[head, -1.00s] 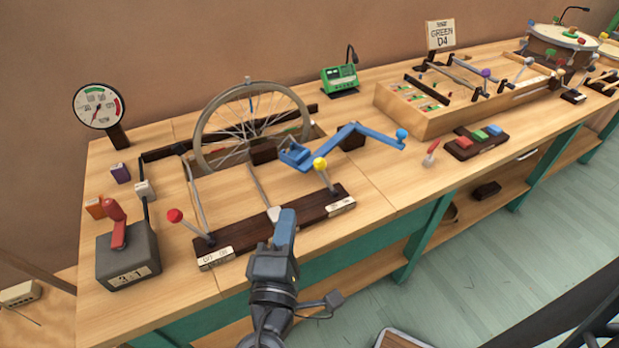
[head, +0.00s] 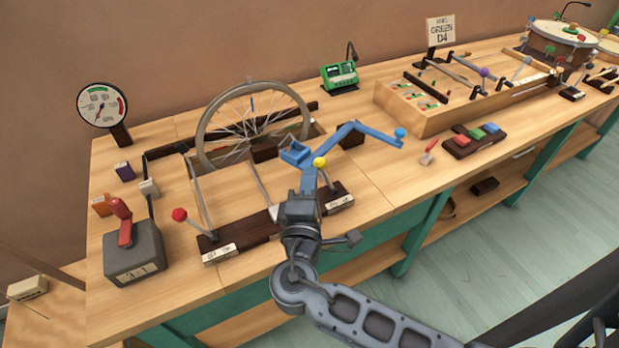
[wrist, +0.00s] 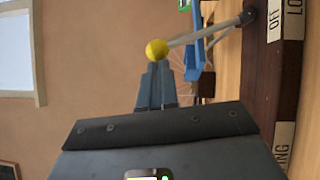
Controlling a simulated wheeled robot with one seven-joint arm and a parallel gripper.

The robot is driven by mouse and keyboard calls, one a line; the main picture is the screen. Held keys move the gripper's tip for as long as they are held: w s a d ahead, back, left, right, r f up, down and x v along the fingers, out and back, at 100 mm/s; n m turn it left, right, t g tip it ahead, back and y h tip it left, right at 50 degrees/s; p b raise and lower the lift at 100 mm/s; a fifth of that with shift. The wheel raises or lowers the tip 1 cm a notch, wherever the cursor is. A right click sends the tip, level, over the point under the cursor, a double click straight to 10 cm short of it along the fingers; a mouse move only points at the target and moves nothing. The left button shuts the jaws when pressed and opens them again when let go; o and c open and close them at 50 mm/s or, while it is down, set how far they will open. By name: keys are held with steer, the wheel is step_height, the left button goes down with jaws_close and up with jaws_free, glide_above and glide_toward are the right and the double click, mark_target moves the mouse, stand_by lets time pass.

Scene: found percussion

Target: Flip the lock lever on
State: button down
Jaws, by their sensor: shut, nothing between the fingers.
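The lever with the yellow knob (head: 320,162) stands at the right end of the dark wooden strip (head: 240,246). In the wrist view its yellow knob (wrist: 157,50) lies just beyond my fingertips, and its rod slants down to the strip. A label (wrist: 287,30) by its base reads "OFF" and "LO", cut off by the frame edge. My gripper (head: 309,180) is shut and empty, close to the knob on its left and near side. Its fingers (wrist: 157,76) point at the knob; I cannot tell whether they touch it.
A blue crank arm (head: 352,130) and a spoked wheel (head: 252,125) stand behind the lever. A red-knobbed lever (head: 180,215) is at the strip's left end. A grey box (head: 134,253) with a red handle stands farther left. Bare wood lies right of the strip.

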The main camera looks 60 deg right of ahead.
steer(key=shift+r, duration=0.15)
steer(key=shift+s+d+r+m+g+y+p, duration=0.3)
steer(key=shift+s+d+r+m+y+p, duration=0.25)
steer(key=shift+d+r+m+p, duration=0.3)
steer(key=s+d+m+y+p, duration=0.2)
steer(key=s+d+m, duration=0.1)
steer(key=d, duration=0.2)
steer(key=shift+s+r, duration=0.25)
steer(key=shift+s, duration=0.05)
steer(key=shift+s+d, duration=0.1)
steer(key=shift+d, duration=0.05)
